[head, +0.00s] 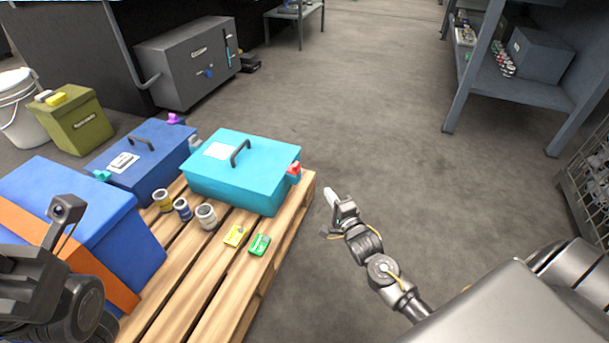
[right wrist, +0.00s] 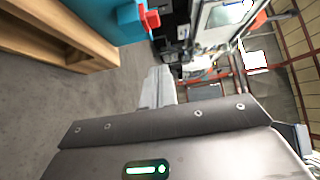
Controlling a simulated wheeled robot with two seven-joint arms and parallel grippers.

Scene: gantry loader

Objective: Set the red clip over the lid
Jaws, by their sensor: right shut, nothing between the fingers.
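The red clip (head: 294,168) is at the right end of the turquoise box (head: 258,192), near the edge of its lid (head: 262,160). Whether it grips the lid edge is too small to tell. The red clip also shows in the right wrist view (right wrist: 150,19), sticking out from the turquoise box (right wrist: 128,22). The lid lies on the box and has a dark handle and a white label. My right gripper (head: 331,197) is shut and empty, to the right of the box and apart from the clip. My left gripper (head: 62,212) is at the left edge; its fingers are not clear.
The box stands on a wooden pallet (head: 222,280) with several small cans, a yellow piece (head: 235,236) and a green piece (head: 260,244). A dark blue box (head: 150,165) and a larger blue box (head: 85,215) stand left.

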